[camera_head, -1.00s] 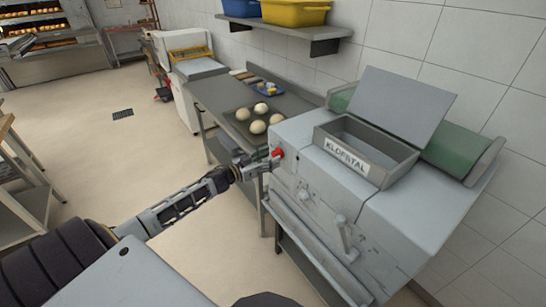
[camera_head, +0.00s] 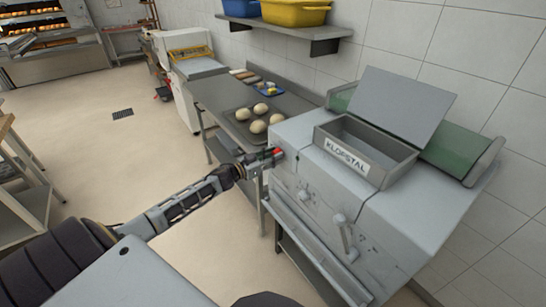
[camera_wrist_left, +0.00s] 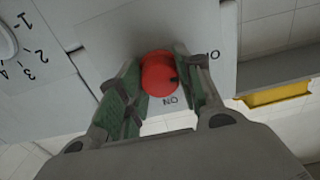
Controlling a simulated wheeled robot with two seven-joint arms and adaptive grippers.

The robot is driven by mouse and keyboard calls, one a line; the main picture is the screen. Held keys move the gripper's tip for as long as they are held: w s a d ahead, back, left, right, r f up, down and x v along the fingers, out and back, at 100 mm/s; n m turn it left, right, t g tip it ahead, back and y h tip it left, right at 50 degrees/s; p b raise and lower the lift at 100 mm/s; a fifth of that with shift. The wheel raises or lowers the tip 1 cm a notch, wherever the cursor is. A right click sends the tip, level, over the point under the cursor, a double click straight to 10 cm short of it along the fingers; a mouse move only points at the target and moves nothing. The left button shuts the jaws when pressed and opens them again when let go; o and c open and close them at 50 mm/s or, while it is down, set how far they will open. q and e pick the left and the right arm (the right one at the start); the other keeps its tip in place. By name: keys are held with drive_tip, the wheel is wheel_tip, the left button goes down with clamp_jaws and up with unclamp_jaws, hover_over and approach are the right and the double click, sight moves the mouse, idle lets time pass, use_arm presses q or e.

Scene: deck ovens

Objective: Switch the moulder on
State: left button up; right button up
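The moulder (camera_head: 395,215) is a grey machine marked KLOFSTAL, with a hopper on top, at the right of the head view. Its red knob (camera_head: 278,152) is on the upper left of the front panel. My left gripper (camera_head: 268,155) is at the knob. In the left wrist view the red knob (camera_wrist_left: 159,74) sits between the green-padded fingers of my left gripper (camera_wrist_left: 160,80), which appear closed against its sides. A dark mark shows on the knob's right side. Upside-down "ON" lettering is below the knob; another label at right is partly hidden. My right gripper is out of view.
A steel table (camera_head: 213,97) behind the moulder holds a dark tray (camera_head: 240,128) with several dough balls. A lever (camera_head: 344,236) sticks out from the moulder's front. A wall shelf (camera_head: 310,32) carries blue and yellow bins.

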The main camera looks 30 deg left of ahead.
use_arm(q)
drive_tip(key=c, duration=0.4)
drive_tip(key=shift+o, duration=0.2)
drive_tip(key=shift+m, duration=0.5)
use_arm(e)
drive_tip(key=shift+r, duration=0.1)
use_arm(q)
drive_tip(key=m+b, duration=0.3)
drive_tip(key=m, duration=1.4)
drive_tip(key=o, duration=1.1)
drive_tip(key=shift+c, duration=0.2)
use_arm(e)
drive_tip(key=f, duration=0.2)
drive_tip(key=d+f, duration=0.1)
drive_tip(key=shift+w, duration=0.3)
